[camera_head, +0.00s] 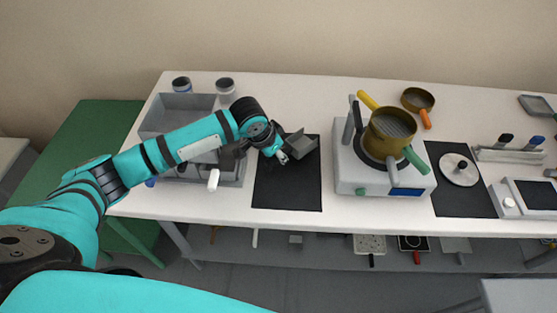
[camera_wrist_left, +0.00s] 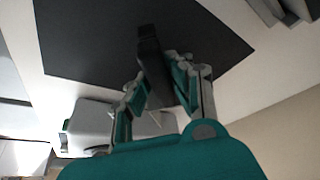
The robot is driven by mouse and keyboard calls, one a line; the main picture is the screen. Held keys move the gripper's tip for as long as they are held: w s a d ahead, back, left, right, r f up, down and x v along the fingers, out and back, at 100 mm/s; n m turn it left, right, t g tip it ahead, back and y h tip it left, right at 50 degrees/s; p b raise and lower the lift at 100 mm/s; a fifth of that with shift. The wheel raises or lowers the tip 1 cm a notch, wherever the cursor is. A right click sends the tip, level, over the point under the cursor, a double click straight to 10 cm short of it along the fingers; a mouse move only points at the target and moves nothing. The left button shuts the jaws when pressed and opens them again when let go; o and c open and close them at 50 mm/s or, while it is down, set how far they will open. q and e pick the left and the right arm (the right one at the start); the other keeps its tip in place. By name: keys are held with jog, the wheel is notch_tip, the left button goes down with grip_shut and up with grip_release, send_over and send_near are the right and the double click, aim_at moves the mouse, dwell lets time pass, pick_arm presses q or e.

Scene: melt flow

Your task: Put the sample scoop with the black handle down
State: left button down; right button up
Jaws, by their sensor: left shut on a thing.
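The sample scoop (camera_head: 301,146) has a grey pan and shows in the head view over the upper right part of a black mat (camera_head: 288,190). My left gripper (camera_head: 281,156) is shut on its black handle, which shows between the fingers in the wrist view (camera_wrist_left: 149,45). The gripper and part of the arm hide most of the handle in the head view. I cannot tell whether the scoop touches the mat. The mat also shows in the wrist view (camera_wrist_left: 85,45). My right gripper is not in view.
A grey bin (camera_head: 178,103) and a grey tray with a white-handled tool (camera_head: 213,180) lie left of the mat. A hotplate (camera_head: 357,176) with a brown pot (camera_head: 389,135) stands to its right. A lid (camera_head: 459,169) rests on another dark mat. The front of the black mat is clear.

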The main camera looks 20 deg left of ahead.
aim_at(278, 170)
pick_arm(q)
jog(key=shift+f, duration=1.5)
jog(key=shift+f, duration=0.15)
jog(key=c, duration=1.2)
grip_release()
jog(key=v, duration=1.2)
jog(key=shift+b, duration=0.3)
